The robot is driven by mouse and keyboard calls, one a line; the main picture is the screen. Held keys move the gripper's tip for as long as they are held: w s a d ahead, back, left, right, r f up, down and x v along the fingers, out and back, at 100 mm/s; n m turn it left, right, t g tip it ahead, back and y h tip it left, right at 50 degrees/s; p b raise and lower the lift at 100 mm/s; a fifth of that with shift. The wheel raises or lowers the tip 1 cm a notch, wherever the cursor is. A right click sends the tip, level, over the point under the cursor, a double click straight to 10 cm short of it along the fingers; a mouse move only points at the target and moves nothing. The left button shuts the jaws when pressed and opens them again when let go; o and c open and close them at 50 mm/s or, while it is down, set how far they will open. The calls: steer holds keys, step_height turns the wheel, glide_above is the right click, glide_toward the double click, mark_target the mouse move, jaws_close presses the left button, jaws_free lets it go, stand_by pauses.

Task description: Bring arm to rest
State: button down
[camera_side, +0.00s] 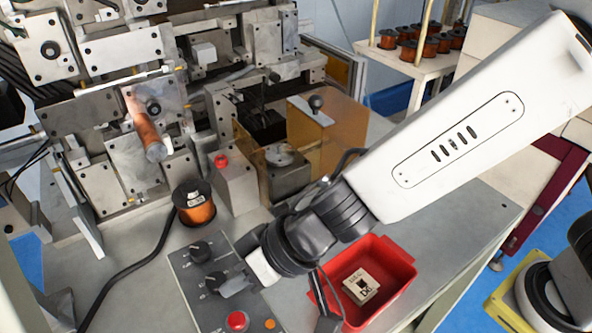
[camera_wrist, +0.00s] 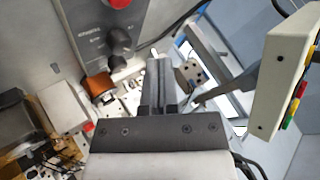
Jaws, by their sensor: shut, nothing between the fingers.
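My gripper (camera_wrist: 160,64) shows in the wrist view with its two grey fingers pressed together and nothing between them. In the side view my wrist hangs over the front of the bench, between the control panel (camera_side: 205,268) and the red bin (camera_side: 398,262). The fingertips are hard to make out there. The coil winder (camera_side: 120,60) fills the back left. A copper wire spool (camera_side: 195,206) stands on the bench in front of it. A pale square part (camera_side: 360,286) lies in the red bin.
The panel has dark knobs and a red button (camera_side: 237,321) close to my wrist. Another red button (camera_side: 221,160) tops a grey box. A shelf with several copper spools (camera_side: 412,48) stands at the back. A pale box with coloured buttons (camera_wrist: 285,85) is right in the wrist view.

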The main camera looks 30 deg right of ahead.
steer(key=w+d+f+m+t+h, duration=0.1)
steer(key=w+d+h, duration=0.25)
steer(key=d, duration=0.75)
steer(key=w+d+f+m+t+h, duration=0.15)
steer(key=w+d, duration=0.35)
steer(key=d, duration=0.6)
steer(key=s+d+f+g+h, duration=0.1)
steer(key=s+d, duration=0.1)
steer(key=d, duration=0.3)
steer(key=s+d+f+m+g+h, duration=0.1)
steer(key=s+d, duration=0.2)
steer(key=d, duration=0.2)
steer(key=s+d+f+g+h, duration=0.1)
steer(key=s+d, duration=0.1)
steer(key=d, duration=0.4)
steer(key=shift+s+f+m+g, duration=0.15)
steer(key=shift+m+g, duration=0.1)
steer(key=shift+g, duration=0.1)
steer(key=shift+s+d+f, duration=0.1)
steer(key=shift+s+d, duration=0.15)
steer(key=shift+s, duration=0.05)
